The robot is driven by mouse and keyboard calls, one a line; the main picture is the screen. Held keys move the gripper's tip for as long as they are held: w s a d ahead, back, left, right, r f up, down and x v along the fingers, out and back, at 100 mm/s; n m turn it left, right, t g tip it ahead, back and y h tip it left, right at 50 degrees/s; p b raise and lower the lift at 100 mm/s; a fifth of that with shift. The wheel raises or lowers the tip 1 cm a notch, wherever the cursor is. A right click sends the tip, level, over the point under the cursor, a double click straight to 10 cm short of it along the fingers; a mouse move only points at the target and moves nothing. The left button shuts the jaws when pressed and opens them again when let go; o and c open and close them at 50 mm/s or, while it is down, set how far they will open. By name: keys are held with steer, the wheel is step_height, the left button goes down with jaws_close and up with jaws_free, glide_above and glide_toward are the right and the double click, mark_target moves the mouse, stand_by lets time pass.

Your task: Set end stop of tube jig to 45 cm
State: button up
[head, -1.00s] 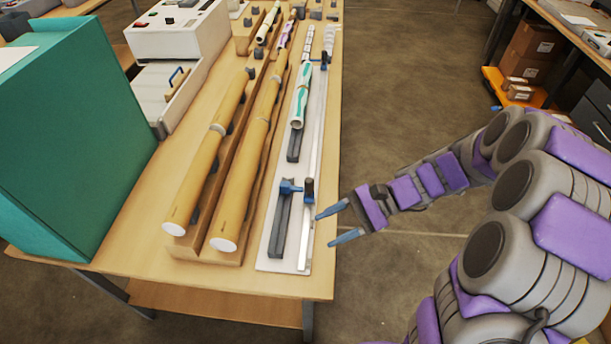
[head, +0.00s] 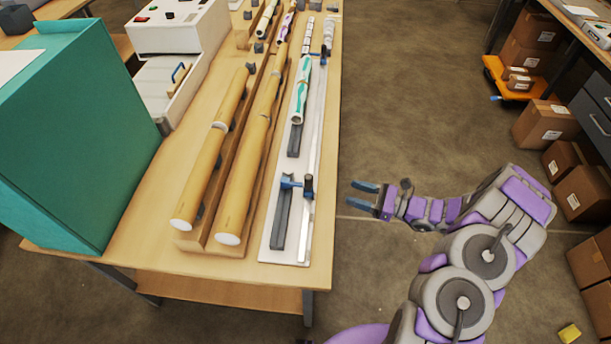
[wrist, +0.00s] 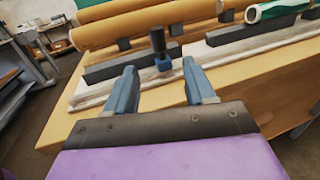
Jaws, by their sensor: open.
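The tube jig (head: 270,254) is a pale board along the table's right edge, with a metal rail and dark rests. A blue end stop with a black knob (head: 308,186) sits on the rail near the jig's front end. The end stop also shows in the wrist view (wrist: 160,48), beyond and between my fingertips. A green and white tube (head: 301,92) lies farther up the jig. My gripper (head: 359,193) is open and empty, off the table's right edge, apart from the end stop. Scale marks are too small to read.
A teal box (head: 85,140) and a white laminator (head: 178,30) stand at the left. Cartons (head: 545,125) sit on the floor at the right.

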mark_target(304, 187)
steer(key=b+x, duration=0.1)
steer(key=x, duration=1.6)
steer(key=shift+a+b, duration=0.4)
steer(key=shift+d, duration=0.45)
steer(key=shift+c, duration=0.6)
steer(key=shift+r, duration=0.1)
jaws_close()
